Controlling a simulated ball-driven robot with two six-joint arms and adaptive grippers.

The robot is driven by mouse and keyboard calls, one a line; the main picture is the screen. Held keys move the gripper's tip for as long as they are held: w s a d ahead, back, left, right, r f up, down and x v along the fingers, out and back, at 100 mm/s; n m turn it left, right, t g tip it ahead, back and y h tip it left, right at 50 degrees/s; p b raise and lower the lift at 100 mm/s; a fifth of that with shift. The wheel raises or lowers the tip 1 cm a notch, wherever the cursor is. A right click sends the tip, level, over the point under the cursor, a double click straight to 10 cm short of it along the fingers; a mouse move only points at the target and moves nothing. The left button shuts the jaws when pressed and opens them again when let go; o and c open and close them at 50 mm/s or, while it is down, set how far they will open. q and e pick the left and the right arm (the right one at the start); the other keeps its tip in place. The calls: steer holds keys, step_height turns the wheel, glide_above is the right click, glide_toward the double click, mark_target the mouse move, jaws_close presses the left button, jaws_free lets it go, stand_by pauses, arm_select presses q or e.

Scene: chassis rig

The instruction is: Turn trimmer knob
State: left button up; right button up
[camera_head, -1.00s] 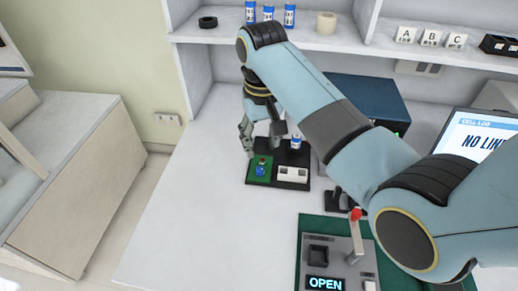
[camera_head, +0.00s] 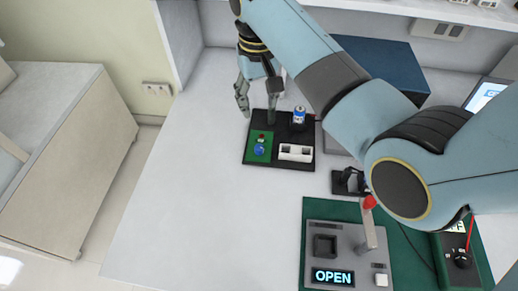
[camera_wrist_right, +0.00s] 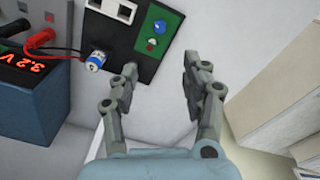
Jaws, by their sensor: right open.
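A blue trimmer knob (camera_head: 259,150) sits on a green board on a black base (camera_head: 279,163), with a small red part (camera_head: 261,136) behind it. In the right wrist view the blue knob (camera_wrist_right: 159,27) is near the top, beyond the fingers. My right gripper (camera_head: 257,108) is open and empty, with its fingers pointing down behind the board in the head view. In the wrist view the open fingers (camera_wrist_right: 160,63) are spread apart, and the knob lies ahead of the gap, apart from both fingertips. My left gripper is not in view.
A blue-and-white cylinder (camera_head: 299,116) and a white holder (camera_head: 295,153) share the black base. A meter reading 3.2 V (camera_wrist_right: 33,68) with red and black leads stands nearby. A grey unit showing OPEN (camera_head: 333,276) with a red-tipped lever is in front. The left tabletop is clear.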

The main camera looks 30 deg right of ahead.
steer(key=b, duration=0.5)
glide_above(259, 147)
step_height(259, 147, down, 7)
step_height(259, 147, down, 10)
steer(key=shift+s+f+b, duration=0.1)
steer(key=shift+b, duration=0.8)
